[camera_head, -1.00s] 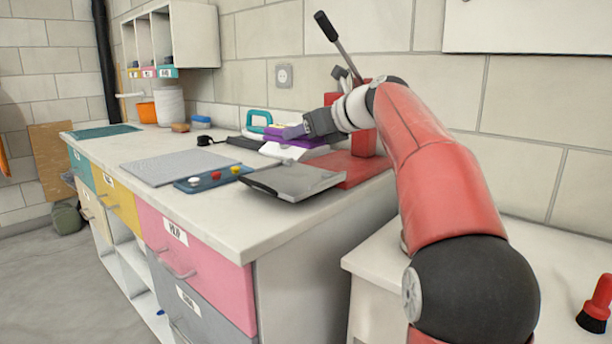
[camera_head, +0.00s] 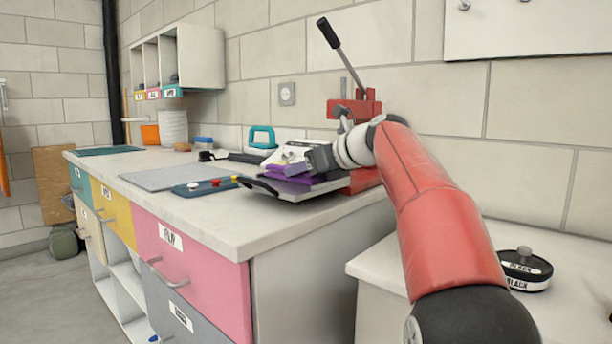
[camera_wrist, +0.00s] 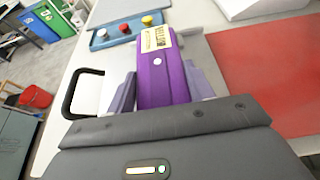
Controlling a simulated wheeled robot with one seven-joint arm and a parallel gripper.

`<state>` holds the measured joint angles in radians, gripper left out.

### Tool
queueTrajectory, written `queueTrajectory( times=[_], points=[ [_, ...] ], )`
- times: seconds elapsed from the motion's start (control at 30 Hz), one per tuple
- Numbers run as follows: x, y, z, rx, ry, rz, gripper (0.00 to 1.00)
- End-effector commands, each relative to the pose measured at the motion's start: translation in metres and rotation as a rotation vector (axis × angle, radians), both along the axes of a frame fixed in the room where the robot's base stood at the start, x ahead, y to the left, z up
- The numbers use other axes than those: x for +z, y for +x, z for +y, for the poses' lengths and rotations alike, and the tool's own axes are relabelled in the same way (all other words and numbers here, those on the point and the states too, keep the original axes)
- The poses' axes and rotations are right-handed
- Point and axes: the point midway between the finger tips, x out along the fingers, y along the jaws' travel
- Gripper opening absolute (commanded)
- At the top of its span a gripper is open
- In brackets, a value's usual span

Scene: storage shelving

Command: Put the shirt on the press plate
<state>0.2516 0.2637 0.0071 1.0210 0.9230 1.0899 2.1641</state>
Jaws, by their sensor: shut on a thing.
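The folded purple shirt (camera_head: 287,178) has a yellow label, which shows in the wrist view on the shirt (camera_wrist: 160,75). My gripper (camera_head: 303,167) is shut on it, with one finger on each side in the wrist view (camera_wrist: 163,88). The press plate (camera_head: 312,190) is a flat grey plate with a black handle at its front left; the handle also shows in the wrist view, left of the fingers. The shirt is over the plate; I cannot tell whether it touches. My gripper and the shirt hide part of the plate. The red press (camera_head: 355,108) with its long lever stands behind.
A blue button panel (camera_head: 205,187) with several coloured knobs lies left of the plate. A grey mat (camera_head: 165,178) lies beyond it. A white object (camera_head: 290,152) and a teal-handled thing (camera_head: 262,137) are behind the shirt. The counter's front left is clear.

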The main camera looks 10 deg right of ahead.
Motion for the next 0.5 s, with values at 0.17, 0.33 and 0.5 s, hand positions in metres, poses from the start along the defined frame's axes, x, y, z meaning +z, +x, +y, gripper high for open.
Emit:
queueTrajectory(
  times=[0.17, 0.33, 0.5],
  points=[
    [-0.0006, 0.0003, -0.0001, 0.001, -0.001, 0.003, 0.68],
    [-0.0004, 0.0002, -0.0001, 0.001, 0.000, 0.002, 0.74],
    [0.0004, -0.0006, -0.0008, 0.000, 0.000, 0.002, 0.74]
  ],
)
